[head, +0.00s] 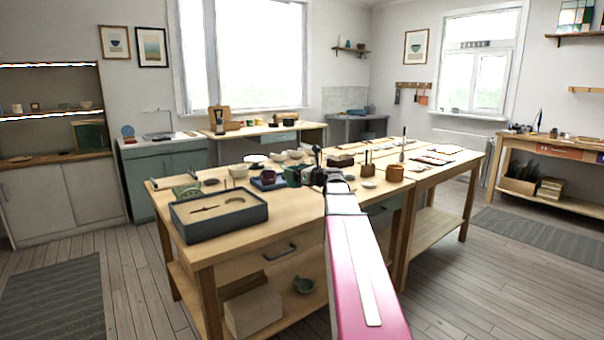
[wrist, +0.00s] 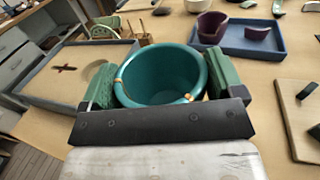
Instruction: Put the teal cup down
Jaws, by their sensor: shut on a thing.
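The teal cup (wrist: 165,72) is between the two green-padded fingers of my gripper (wrist: 161,86) in the wrist view, its open mouth facing up toward the camera. Small gold marks show at its rim, and its inside looks empty. My gripper is shut on the cup, one finger on each side. In the head view the cup (head: 292,177) shows as a small teal shape beside my gripper (head: 312,175), over the worktable (head: 215,252). The cup's base is hidden, so I cannot tell whether it touches the tabletop.
A grey sand box (wrist: 50,97) lies left of the cup, with a green rack (wrist: 112,27) behind it. A blue tray (wrist: 270,46) with dark purple cup pieces (wrist: 213,27) lies behind right. A wooden board (wrist: 303,122) is at right. Bare tabletop lies between cup and board.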

